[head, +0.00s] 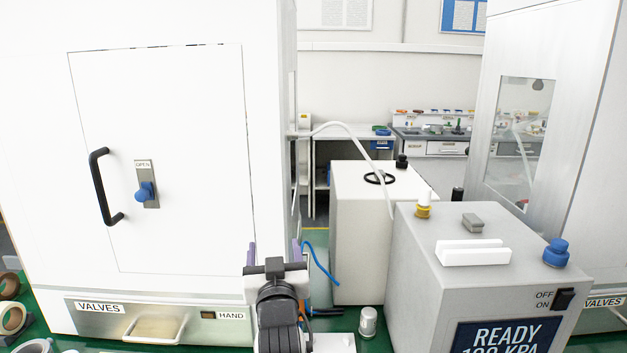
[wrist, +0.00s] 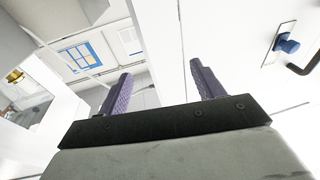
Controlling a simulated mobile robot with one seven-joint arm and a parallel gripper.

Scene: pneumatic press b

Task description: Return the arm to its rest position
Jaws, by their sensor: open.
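My gripper (head: 274,252) is in the lower middle of the head view, in front of the right edge of the large white cabinet (head: 180,60). Its two purple fingers point up and are apart, with nothing between them. In the wrist view my gripper (wrist: 157,92) also shows open and empty, with the white cabinet wall behind and to the right. A blue knob (wrist: 288,45) and part of a black handle show at the wrist view's upper right.
The cabinet door has a black handle (head: 103,187) and a blue knob (head: 145,192). A grey box (head: 420,270) with a READY display (head: 505,338) stands close on the right. A white box (head: 350,240) stands behind. A small clear-sided jar (head: 368,322) stands between my gripper and the grey box.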

